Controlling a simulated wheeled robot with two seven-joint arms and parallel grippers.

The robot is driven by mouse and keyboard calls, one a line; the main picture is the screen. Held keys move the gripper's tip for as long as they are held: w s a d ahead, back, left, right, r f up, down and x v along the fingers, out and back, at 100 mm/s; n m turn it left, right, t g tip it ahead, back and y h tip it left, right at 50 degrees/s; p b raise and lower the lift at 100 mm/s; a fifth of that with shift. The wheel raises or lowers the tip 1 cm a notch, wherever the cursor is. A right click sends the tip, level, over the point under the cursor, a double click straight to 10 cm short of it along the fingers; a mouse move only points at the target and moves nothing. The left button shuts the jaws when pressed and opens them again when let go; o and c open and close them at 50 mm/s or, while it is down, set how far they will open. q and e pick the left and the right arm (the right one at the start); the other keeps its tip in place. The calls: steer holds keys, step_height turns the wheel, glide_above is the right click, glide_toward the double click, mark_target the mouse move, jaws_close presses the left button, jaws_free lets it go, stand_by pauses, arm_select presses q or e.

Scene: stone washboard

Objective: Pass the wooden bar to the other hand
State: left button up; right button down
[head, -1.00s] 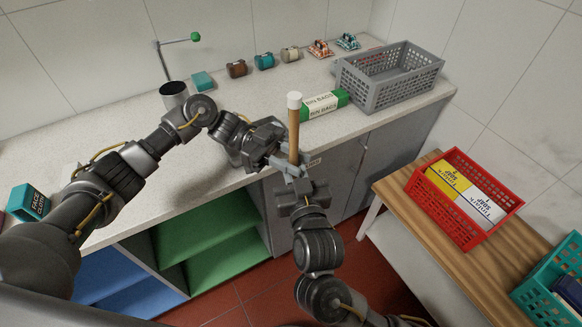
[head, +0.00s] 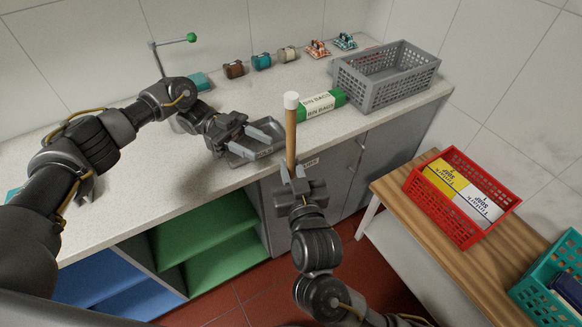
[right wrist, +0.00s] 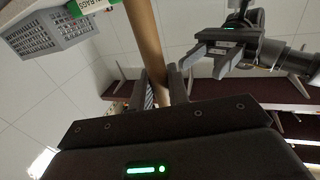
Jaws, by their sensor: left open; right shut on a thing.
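The wooden bar (head: 291,132) is a thin upright rod with a white cap at its top. My right gripper (head: 292,172) is shut on its lower part and holds it in front of the counter edge. In the right wrist view the bar (right wrist: 148,45) runs between the right gripper's fingers (right wrist: 162,90). My left gripper (head: 268,138) is open and empty, to the left of the bar and apart from it. It also shows in the right wrist view (right wrist: 205,58), clear of the bar.
A grey tray (head: 236,160) lies on the counter under my left gripper. A green-and-white bin bags box (head: 318,104) and a grey basket (head: 386,76) stand behind the bar. A red basket (head: 460,198) with boxes is on the wooden bench at right.

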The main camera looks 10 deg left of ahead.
arm_select(q)
steer(key=shift+v, duration=1.05)
